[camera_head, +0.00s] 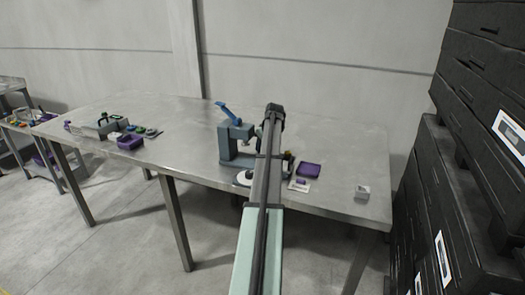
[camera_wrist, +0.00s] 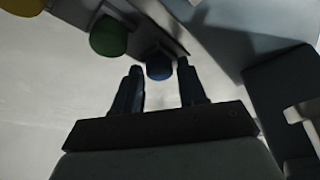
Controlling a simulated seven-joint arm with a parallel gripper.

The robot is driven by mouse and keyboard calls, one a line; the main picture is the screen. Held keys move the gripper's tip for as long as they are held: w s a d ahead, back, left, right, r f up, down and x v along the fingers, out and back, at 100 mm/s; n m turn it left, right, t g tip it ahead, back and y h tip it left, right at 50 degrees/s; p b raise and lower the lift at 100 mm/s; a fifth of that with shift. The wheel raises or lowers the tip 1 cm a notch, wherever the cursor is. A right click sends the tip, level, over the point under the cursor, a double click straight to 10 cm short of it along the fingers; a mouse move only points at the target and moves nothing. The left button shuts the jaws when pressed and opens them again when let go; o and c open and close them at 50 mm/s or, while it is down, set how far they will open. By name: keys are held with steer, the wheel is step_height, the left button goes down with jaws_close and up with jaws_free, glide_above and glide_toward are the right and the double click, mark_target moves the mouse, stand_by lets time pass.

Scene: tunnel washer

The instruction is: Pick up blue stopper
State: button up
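The blue stopper (camera_wrist: 159,68) shows in the wrist view as a small round dark blue piece at the edge of a grey holder (camera_wrist: 146,34). My gripper (camera_wrist: 160,82) is open, with one finger on each side of the stopper. The stopper sits at about the level of the fingertips. A narrow gap shows on both sides, and I cannot tell whether either finger touches it. In the head view my arm hides the gripper, and I cannot make out the blue stopper there.
A green stopper (camera_wrist: 108,38) and a yellow one (camera_wrist: 22,5) sit left of the blue one. A grey-blue stand (camera_head: 236,141) with a blue lever, a purple tray (camera_head: 310,169) and a small grey box (camera_head: 362,191) are on the metal table (camera_head: 340,145). Black crates (camera_head: 455,195) stand right.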

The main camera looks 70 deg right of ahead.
steer(key=c, duration=0.7)
steer(key=shift+r, duration=0.15)
steer(key=s+r, duration=0.6)
steer(key=r, duration=0.6)
steer(key=s+a+n+t+y, duration=0.1)
steer(key=a+n+y, duration=0.1)
steer(key=a+n, duration=0.4)
steer(key=a, duration=0.4)
steer(key=shift+s, duration=0.3)
